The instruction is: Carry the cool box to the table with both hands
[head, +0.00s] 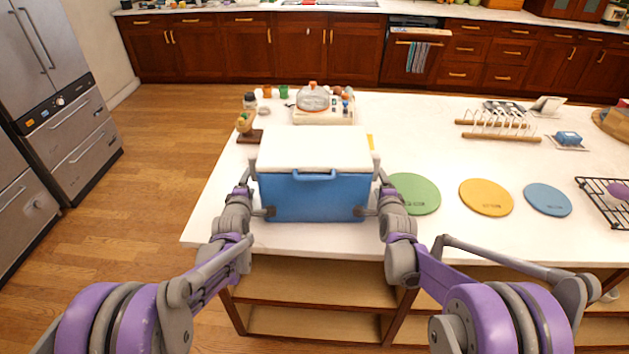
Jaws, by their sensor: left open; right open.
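The cool box (312,199) is blue with a white lid and a blue front handle. It appears upright at the near left part of the white table (450,240); its bottom edge appears over the tabletop, and I cannot tell whether it rests fully. My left gripper (262,212) is open at the box's left side, near its lower front corner. My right gripper (367,212) is open at the box's right side, at a similar height. Whether the fingers touch the box is hard to tell.
Green (414,194), yellow (486,197) and blue (547,199) round mats lie right of the box. Behind it stand a tray with a glass-domed dish (313,98) and a small figure on a wooden base (246,125). A wooden rack (498,124) is further right. The table's middle is clear.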

